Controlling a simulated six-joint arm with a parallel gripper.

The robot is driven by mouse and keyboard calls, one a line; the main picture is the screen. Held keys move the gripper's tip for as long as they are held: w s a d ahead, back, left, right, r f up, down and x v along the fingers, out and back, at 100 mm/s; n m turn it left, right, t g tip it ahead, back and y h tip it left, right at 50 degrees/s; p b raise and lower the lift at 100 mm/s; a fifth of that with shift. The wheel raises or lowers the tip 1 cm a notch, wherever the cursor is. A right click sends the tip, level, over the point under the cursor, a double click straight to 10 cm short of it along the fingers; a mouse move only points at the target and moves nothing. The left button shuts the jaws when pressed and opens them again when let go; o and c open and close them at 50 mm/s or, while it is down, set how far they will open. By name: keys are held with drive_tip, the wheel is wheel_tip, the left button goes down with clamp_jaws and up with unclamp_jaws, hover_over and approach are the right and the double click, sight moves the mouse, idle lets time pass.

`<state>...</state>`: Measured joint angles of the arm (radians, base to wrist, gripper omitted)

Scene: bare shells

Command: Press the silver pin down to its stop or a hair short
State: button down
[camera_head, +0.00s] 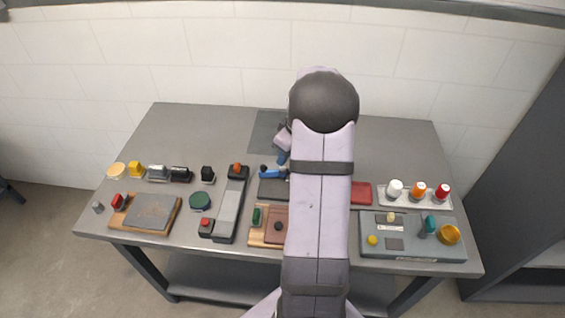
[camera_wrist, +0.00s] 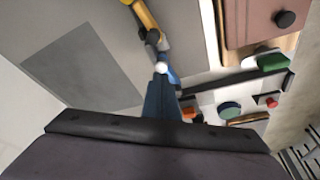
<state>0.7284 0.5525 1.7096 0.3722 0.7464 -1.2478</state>
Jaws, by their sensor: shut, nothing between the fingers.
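My gripper (camera_wrist: 162,82) is shut and empty, with its blue fingertips close together and pointing down at the work area. In the head view the gripper (camera_head: 282,158) shows just left of my arm. A small pale, rounded tip (camera_wrist: 161,67), which looks like the silver pin, sits right at the fingertips in the wrist view; I cannot tell whether they touch. It lies by a fixture with blue, black and yellow parts (camera_wrist: 144,16). The fixture's blue end (camera_head: 270,173) shows in the head view; my arm hides the rest. The pin's height cannot be judged.
A grey panel with knobs (camera_head: 412,243) and a tray of coloured caps (camera_head: 415,203) stand right. The back left of the table (camera_head: 195,125) is clear.

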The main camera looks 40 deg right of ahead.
sight(284, 168)
wheel_tip(284, 168, up, 6)
drive_tip(key=p, duration=0.3)
drive_tip(key=shift+f, duration=0.15)
idle(0.6)
